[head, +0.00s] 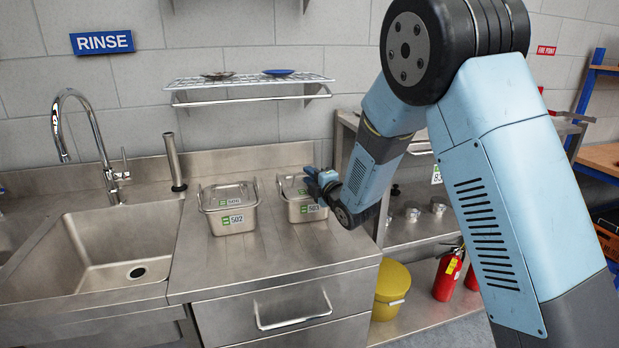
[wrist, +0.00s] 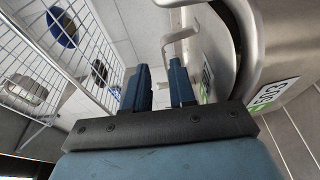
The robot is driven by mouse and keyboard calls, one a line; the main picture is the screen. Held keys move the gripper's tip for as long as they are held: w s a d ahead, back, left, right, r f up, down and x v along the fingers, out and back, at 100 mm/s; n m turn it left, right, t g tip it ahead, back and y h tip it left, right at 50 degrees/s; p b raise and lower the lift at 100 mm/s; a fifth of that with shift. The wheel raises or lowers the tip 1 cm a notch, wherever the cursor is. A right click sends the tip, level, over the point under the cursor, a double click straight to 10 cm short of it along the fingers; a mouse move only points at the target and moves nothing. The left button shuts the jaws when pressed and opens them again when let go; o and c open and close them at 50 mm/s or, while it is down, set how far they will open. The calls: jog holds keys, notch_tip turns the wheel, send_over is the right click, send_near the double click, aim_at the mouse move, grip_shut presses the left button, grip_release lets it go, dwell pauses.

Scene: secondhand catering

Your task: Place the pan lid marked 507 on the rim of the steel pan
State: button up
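A rectangular steel pan (head: 297,209) marked 503 stands on the steel counter, right of the sink. It also shows at the right of the wrist view (wrist: 240,65). A steel lid (head: 290,188) with a small green label appears to lie on it; its number is too small to read and part is hidden by my gripper. My gripper (head: 314,178) is at the right side of this pan, close to its rim. In the wrist view its two blue fingers (wrist: 161,72) are apart with nothing seen between them. A pale metal handle (wrist: 180,36) shows beyond the fingertips.
A second lidded pan (head: 226,218), marked 502, stands to the left. The sink (head: 110,245) and tap (head: 97,130) are further left. A wire shelf (head: 247,82) with two dishes hangs above. A lower shelf unit (head: 420,230) is at right. Front counter is clear.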

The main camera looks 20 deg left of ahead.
jog(key=shift+o, duration=0.2)
jog(key=shift+s+f, duration=0.2)
jog(key=shift+f, duration=0.55)
jog(key=shift+w+a+r, duration=0.1)
jog(key=shift+r, duration=0.3)
jog(key=shift+s+d+r, duration=0.1)
jog(key=shift+s+d, duration=0.15)
jog(key=shift+d, duration=0.05)
jog(key=v, duration=1.1)
jog(key=shift+r, duration=0.5)
jog(key=s+d+r+m+h, duration=0.1)
jog(key=d+r+m+h, duration=0.2)
jog(key=d+m, duration=0.35)
jog(key=s+d+r+m+g+h, duration=0.1)
jog(key=d+r+m+h, duration=0.25)
jog(key=d, duration=0.65)
jog(key=s+d+r+m+h, duration=0.1)
jog(key=d+r+m+h, duration=0.2)
jog(key=d+m, duration=0.35)
jog(key=s+d+r+m+g+h, duration=0.1)
jog(key=s+d+m+g, duration=0.2)
jog(key=s, duration=0.9)
jog(key=s+d+r+m+g+h, duration=0.2)
jog(key=s+d+m, duration=0.5)
jog(key=s+d, duration=0.4)
jog(key=shift+s+m+g, duration=0.35)
jog(key=shift+s+g, duration=0.15)
jog(key=shift+s, duration=0.1)
